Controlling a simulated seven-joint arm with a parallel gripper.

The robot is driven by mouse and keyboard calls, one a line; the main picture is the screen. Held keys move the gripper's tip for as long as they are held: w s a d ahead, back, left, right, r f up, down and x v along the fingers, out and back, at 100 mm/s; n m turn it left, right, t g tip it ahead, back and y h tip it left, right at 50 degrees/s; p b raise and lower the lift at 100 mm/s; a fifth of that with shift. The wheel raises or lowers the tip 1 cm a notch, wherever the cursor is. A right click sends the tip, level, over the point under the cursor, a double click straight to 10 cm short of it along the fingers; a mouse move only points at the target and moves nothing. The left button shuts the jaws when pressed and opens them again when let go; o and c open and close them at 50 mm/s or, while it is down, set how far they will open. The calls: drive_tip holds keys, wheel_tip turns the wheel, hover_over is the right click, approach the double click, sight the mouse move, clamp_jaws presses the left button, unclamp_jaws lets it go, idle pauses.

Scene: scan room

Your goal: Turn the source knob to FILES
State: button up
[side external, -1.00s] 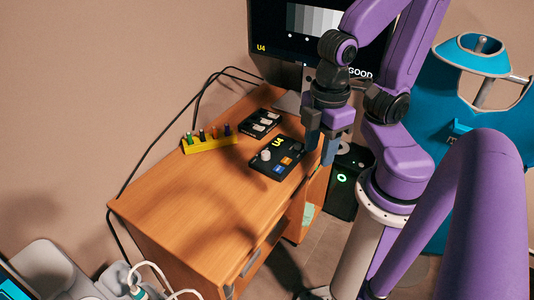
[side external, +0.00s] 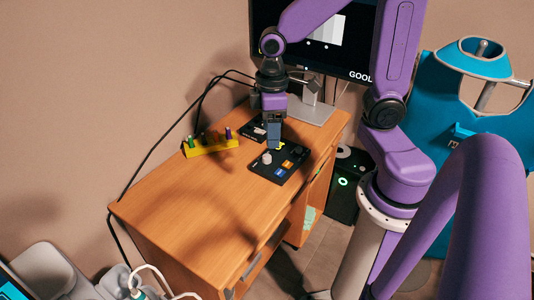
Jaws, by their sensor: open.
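A black control panel (side external: 293,170) marked U4 lies on the wooden desk. It carries a pale round knob (side external: 267,158) near its left side and several small orange and blue keys (side external: 287,164) to the right. The knob's pointer and any FILES label are too small to read. My gripper (side external: 273,146) points down with open jaws, just behind and slightly right of the knob in the picture. It looks empty. Its fingers hide part of the panel's back edge, and I cannot tell whether they touch anything.
A second black box (side external: 252,131) lies behind the panel, partly hidden by my gripper. A yellow rack (side external: 212,147) with several coloured pegs stands to the left. A monitor (side external: 330,48) stands at the back. The front of the desk (side external: 190,215) is clear.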

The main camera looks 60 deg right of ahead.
drive_tip(key=w+d+f+m, duration=0.2)
drive_tip(key=w+d+m, duration=0.1)
drive_tip(key=w+d, duration=0.3)
drive_tip(key=m, duration=0.2)
approach(267, 156)
wheel_tip(267, 156, down, 9)
drive_tip(key=shift+a+r, duration=0.15)
idle(0.4)
drive_tip(key=c, duration=1.1)
